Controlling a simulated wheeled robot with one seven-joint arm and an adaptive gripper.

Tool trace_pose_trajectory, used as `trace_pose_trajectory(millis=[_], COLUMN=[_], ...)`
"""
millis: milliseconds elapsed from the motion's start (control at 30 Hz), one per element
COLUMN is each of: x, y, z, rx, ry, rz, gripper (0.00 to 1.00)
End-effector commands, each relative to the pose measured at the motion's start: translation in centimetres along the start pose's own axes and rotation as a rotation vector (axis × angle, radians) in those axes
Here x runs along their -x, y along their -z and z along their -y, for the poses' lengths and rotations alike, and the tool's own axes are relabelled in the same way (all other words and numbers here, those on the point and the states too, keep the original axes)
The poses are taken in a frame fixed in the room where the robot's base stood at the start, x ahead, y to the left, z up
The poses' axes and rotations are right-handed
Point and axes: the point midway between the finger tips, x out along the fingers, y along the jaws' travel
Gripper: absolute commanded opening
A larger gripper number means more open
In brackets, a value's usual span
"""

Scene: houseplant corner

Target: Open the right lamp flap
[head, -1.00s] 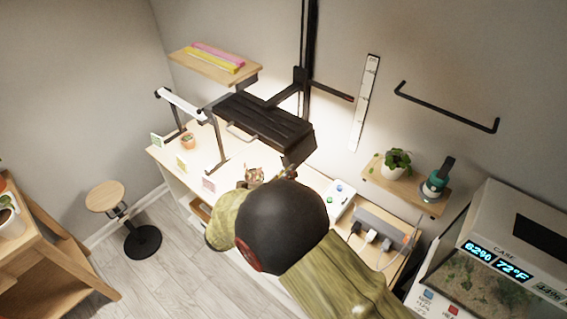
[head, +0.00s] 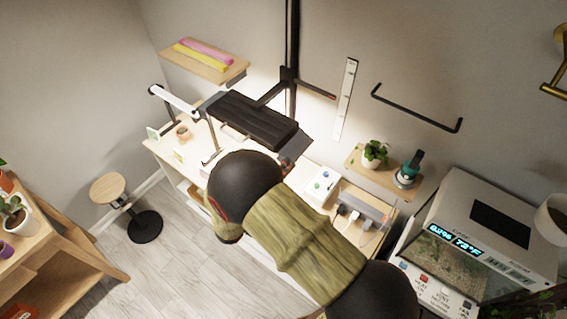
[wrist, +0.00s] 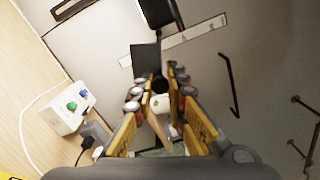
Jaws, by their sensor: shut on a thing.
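The lamp (head: 255,120) is a long black hood above the bench in the head view. Its right flap (head: 297,145) is a dark grey panel at the hood's right end, hanging at a slant. In the wrist view the flap (wrist: 145,59) is a dark panel just beyond the fingertips. My gripper (wrist: 163,92) has its jaws closed around a small dark part by the flap's lower edge. Where the fingers touch it is hard to make out.
A white box with coloured knobs (head: 321,186) and a power strip (head: 362,206) lie on the bench (head: 160,150). A black wall rail (head: 415,108) sticks out nearby.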

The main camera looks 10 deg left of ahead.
Motion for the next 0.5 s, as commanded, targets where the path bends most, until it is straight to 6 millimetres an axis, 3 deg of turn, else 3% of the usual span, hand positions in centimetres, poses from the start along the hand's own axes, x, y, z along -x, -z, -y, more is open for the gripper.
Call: trace_pose_trajectory(millis=[500], x=[0.01], y=[-0.12], z=[0.68], rx=[0.121], ry=[0.000], rz=[0.001], gripper=[0.00])
